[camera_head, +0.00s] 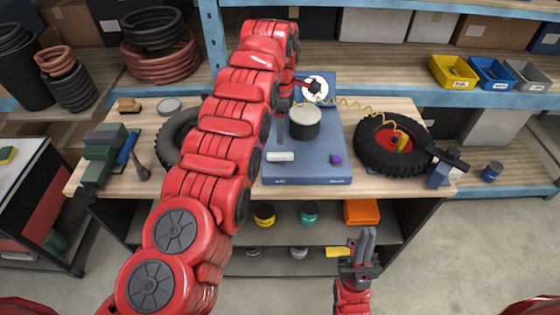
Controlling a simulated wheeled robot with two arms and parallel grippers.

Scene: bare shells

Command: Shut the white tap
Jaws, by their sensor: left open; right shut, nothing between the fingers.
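A blue unit (307,174) stands on the wooden workbench. A small white bar (281,156) lies across its front left; it may be the white tap's handle, but its detail is too small to tell. A dark cylinder with a pale top (305,122) stands behind it, and a purple knob (336,159) is to the right. My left arm reaches over the bench, and my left gripper (284,122) is open beside the cylinder, above and behind the white bar and apart from it. My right gripper (366,247) is shut and empty in front of the bench.
A white round dial (314,88) with a coiled yellow hose is at the unit's back. A tyre (380,158) lies to the right; another (172,138) is partly hidden by my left arm. Tins and an orange box (361,212) fill the lower shelf.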

